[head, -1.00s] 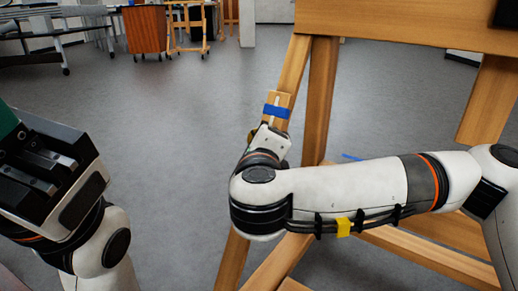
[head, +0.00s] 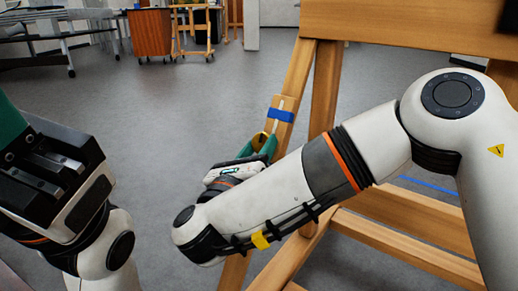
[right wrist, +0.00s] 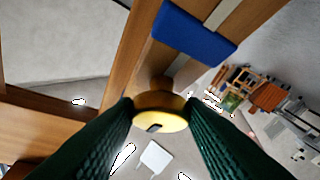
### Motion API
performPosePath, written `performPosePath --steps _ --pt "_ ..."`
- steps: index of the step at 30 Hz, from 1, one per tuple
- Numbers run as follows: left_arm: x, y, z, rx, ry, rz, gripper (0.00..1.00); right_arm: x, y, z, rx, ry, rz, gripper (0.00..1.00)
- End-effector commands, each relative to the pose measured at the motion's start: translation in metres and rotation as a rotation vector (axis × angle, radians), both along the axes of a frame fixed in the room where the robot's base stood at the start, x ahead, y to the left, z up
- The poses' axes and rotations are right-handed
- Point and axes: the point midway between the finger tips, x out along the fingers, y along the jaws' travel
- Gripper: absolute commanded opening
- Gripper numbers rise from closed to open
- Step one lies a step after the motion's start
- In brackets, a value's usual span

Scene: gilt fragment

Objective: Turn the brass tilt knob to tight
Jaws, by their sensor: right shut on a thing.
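The brass tilt knob (right wrist: 160,112) is a round golden disc on a short stem beside the wooden easel leg (right wrist: 143,60). My right gripper (right wrist: 160,115) is shut on the knob, with a green finger against each side of its rim. In the head view the right gripper (head: 262,147) is at the easel leg, and only a sliver of the knob (head: 258,139) shows. A dark slot marks the knob's face. My left gripper (head: 12,130) is at the left edge, away from the easel; its fingertips are largely out of frame.
A blue band (head: 281,116) wraps the easel leg just above the knob; it also shows in the right wrist view (right wrist: 195,32). The easel's crossbars (head: 400,245) lie behind my right forearm. Open grey floor (head: 170,100) lies left of the easel.

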Motion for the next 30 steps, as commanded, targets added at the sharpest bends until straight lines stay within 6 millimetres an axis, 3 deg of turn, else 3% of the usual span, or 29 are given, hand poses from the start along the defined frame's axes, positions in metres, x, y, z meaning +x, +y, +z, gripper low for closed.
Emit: performPosePath --steps 19,20,23,30 --pt "0.0003 0.0000 -0.0001 0.000 0.001 0.000 0.36 0.0000 -0.0001 -0.0012 0.040 -0.026 -0.027 0.15" --pt "0.0003 0.0000 -0.0001 0.000 0.001 0.000 0.36 0.0000 -0.0001 -0.0012 0.040 -0.026 -0.027 0.39" --pt "0.0004 -0.0001 -0.0002 0.000 0.001 0.000 0.36 0.0000 0.0001 -0.0012 0.040 -0.025 -0.026 0.55" --pt "0.0004 -0.0001 -0.0002 0.001 0.001 -0.001 0.36 0.0001 0.0004 -0.0009 0.039 -0.025 -0.025 0.58"
